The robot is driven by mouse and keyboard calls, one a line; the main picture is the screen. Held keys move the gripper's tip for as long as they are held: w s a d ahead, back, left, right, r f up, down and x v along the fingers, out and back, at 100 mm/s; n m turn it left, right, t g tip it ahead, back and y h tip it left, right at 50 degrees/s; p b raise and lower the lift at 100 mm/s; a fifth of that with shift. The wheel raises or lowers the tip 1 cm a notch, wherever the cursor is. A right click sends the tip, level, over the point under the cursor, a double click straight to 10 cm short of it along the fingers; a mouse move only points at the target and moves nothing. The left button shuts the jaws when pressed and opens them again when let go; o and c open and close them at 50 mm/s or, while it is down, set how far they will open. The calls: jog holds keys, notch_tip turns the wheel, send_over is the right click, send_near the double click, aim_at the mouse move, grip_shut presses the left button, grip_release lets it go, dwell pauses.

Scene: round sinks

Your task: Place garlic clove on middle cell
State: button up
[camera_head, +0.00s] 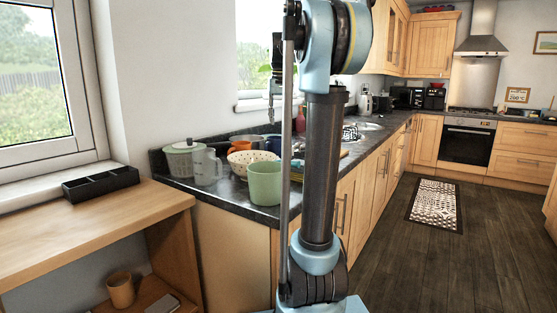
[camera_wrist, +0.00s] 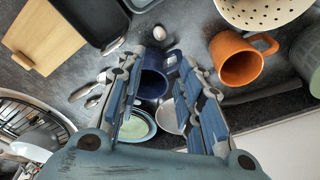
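A dark blue mug (camera_wrist: 153,84) shows between and beyond the fingers. The black tray with a row of cells (camera_head: 100,184) sits on the wooden desk at the left in the head view, away from my gripper. Its middle cell appears empty.
An orange mug (camera_wrist: 236,60), a perforated cream bowl (camera_wrist: 265,12), a wooden board (camera_wrist: 45,38) and metal cutlery (camera_wrist: 92,88) crowd the counter. A green cup (camera_head: 264,184) stands near the counter's front edge. The wooden desk (camera_head: 90,230) has free room before the tray.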

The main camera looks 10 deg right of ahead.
send_over(278, 158)
notch_tip(278, 158, down, 12)
jog(key=shift+r, duration=0.15)
jog(key=shift+w+f, duration=0.15)
jog(key=shift+f, duration=1.2)
jog(key=shift+w+f, duration=0.1)
jog(key=shift+f, duration=1.25)
jog(key=shift+c, duration=0.5)
jog(key=c, duration=0.4)
jog(key=shift+c, duration=0.3)
notch_tip(278, 158, up, 18)
